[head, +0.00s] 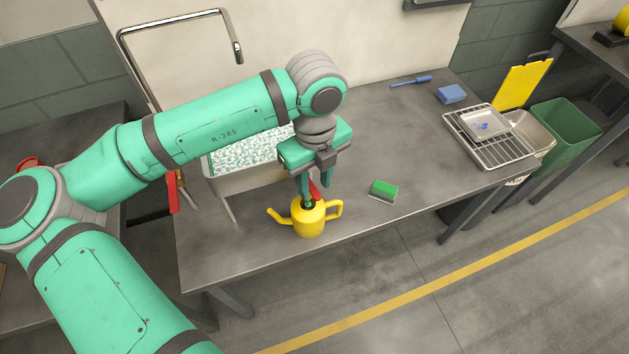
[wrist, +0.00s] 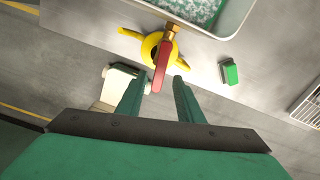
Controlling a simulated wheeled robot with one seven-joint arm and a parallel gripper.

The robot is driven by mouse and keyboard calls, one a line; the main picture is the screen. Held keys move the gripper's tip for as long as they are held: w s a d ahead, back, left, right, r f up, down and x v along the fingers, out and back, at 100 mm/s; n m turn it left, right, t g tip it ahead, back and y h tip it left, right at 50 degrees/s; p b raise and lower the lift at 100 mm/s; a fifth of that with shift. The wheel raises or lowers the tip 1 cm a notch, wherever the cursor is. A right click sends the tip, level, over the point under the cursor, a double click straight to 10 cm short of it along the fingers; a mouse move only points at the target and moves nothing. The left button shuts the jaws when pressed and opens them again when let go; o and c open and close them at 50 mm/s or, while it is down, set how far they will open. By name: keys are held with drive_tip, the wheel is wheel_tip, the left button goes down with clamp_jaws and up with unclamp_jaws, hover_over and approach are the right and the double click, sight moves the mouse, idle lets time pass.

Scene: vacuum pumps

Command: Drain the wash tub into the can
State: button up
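The wash tub (head: 226,184) sits on the grey bench, partly hidden behind my arm, with speckled liquid inside. Its corner also shows in the wrist view (wrist: 232,22). A brass valve (wrist: 171,32) on the tub's wall carries a red lever (wrist: 163,64), which points away from the tub. The yellow can (head: 310,222) stands upright below the valve, near the bench's front edge; the lever partly covers it in the wrist view (wrist: 150,46). My gripper (wrist: 160,80) is open, pointing down. The lever's end appears between its fingers; contact cannot be told.
A green sponge or brush (head: 383,190) lies right of the can. A wire rack (head: 490,150), a blue block (head: 451,94) and a blue-handled tool (head: 411,81) are farther right. A metal faucet (head: 180,22) arches behind the tub. The bench between is clear.

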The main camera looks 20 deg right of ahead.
drive_tip(key=shift+d+r, duration=0.1)
drive_tip(key=shift+r, duration=0.15)
drive_tip(key=shift+r, duration=0.75)
drive_tip(key=shift+s+d+r, duration=0.1)
drive_tip(key=shift+r, duration=2.95)
